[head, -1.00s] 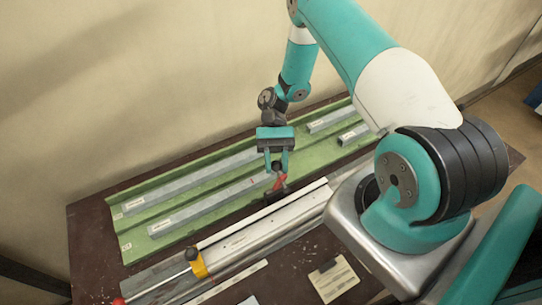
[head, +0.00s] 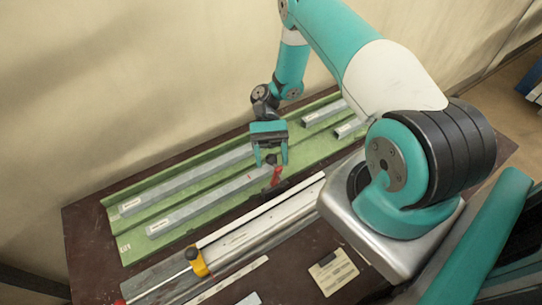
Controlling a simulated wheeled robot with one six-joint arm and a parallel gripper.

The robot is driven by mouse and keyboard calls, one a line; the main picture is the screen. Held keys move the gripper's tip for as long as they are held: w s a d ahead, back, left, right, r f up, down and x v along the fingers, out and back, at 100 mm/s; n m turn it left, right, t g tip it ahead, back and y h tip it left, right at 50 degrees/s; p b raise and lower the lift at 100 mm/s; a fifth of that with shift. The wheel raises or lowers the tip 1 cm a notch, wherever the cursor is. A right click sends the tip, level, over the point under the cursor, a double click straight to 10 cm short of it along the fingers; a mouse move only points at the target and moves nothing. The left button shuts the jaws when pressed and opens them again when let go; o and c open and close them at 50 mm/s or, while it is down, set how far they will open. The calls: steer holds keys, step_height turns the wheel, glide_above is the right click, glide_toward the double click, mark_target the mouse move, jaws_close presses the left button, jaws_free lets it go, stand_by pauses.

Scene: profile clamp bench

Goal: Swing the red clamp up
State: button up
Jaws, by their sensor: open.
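The red clamp (head: 276,177) stands at the back edge of the silver rail, near its middle. Its red handle points up and its dark knob (head: 271,159) is at the top. My gripper (head: 271,163) is open and points down at the clamp's top. The knob shows between or just in front of the two teal fingers; I cannot tell which. Whether a finger touches the handle is too small to tell.
The silver rail (head: 240,238) carries a yellow stop (head: 197,262) at the front left. A green tray (head: 130,245) with several grey profiles lies behind.

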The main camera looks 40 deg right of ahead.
steer(key=shift+r, duration=0.6)
step_height(320, 180, up, 19)
steer(key=p, duration=0.5)
steer(key=shift+f, duration=0.1)
